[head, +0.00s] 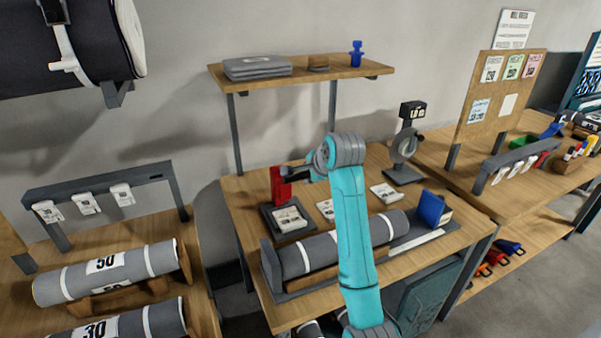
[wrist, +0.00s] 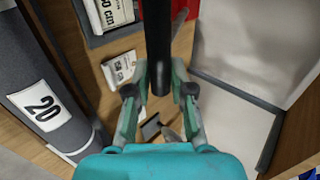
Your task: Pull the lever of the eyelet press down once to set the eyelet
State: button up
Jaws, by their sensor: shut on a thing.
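The eyelet press has a red upright body (head: 281,184) on a dark base, standing at the left back of the middle bench. A white label card (head: 289,218) lies on that base; a card marked "50 cm" shows at the top of the wrist view (wrist: 108,12). The lever is a dark round bar (wrist: 158,40) that runs down the middle of the wrist view, with its end between my fingers. My gripper (wrist: 160,88) is shut on the lever near this end. In the head view my gripper (head: 308,168) is small, just right of the red body.
A grey roll marked "20" (wrist: 40,105) lies in a cradle at the bench front, partly behind my arm. A blue block (head: 432,208) and a grey device with a round head (head: 404,150) stand to the right. A shelf (head: 350,70) hangs above.

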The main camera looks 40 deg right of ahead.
jog(key=shift+s+a+f, duration=0.1)
jog(key=shift+s+f, duration=0.2)
jog(key=shift+f, duration=0.2)
